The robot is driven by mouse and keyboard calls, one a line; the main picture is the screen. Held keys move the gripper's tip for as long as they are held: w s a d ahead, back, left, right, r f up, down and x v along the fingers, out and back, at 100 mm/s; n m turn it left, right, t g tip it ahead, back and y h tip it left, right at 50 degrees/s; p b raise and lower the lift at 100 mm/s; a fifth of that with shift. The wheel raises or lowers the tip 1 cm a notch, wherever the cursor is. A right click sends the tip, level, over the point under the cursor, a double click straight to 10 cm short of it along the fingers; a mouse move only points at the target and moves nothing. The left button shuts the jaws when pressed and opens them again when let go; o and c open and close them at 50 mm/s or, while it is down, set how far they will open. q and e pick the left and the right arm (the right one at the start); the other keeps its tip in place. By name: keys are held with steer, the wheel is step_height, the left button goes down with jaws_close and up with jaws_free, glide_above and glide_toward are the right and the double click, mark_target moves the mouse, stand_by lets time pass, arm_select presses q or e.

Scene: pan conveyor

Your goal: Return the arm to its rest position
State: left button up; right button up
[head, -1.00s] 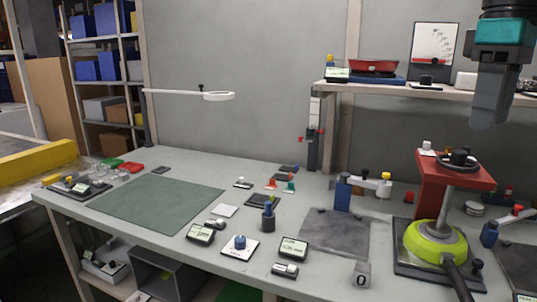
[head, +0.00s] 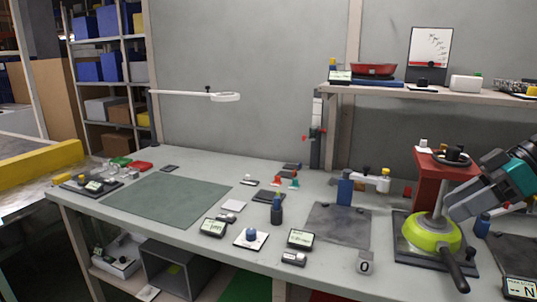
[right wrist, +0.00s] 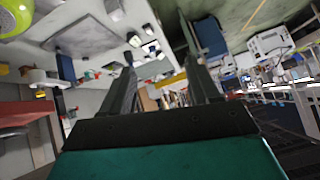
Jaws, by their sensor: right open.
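My right gripper (head: 456,206) is at the right of the head view, angled down and to the left, its grey fingers beside the red press stand (head: 432,180) in the picture. In the right wrist view, the two dark fingers (right wrist: 160,72) stand apart with nothing between them. The gripper appears above the pan; contact cannot be told. My left gripper is not in view.
The grey workbench (head: 150,230) carries a green mat (head: 165,198), a dark grey mat (head: 338,228) and several small meters. A shelf (head: 450,96) at the back right holds a red pan (head: 373,70). A lamp arm (head: 195,94) reaches out at the left.

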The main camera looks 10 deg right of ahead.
steer(key=s+a+f+m+t+h+p, duration=0.1)
steer(key=s+f+m+t, duration=0.15)
steer(key=f, duration=0.55)
steer(key=s+a+f+m+t, duration=0.15)
steer(key=f+t, duration=0.25)
steer(key=f, duration=0.4)
steer(key=s+a+f+m+t+h+p, duration=0.15)
steer(key=f+t, duration=0.25)
steer(key=f, duration=0.4)
steer(key=s+a+f+g+h, duration=0.1)
steer(key=s+a+f, duration=0.2)
steer(key=a, duration=0.3)
steer(key=s+a+f+m+g+h, duration=0.1)
steer(key=s+a+f, duration=0.1)
steer(key=a+f, duration=0.2)
steer(key=s+a+f+m+g+h, duration=0.1)
steer(key=s+a+f, duration=0.2)
steer(key=a, duration=0.4)
steer(key=shift+s+a+f+g+h+p, duration=0.3)
steer(key=shift+a+f+g+h, duration=0.05)
steer(key=shift+f, duration=0.05)
steer(key=shift+d, duration=0.1)
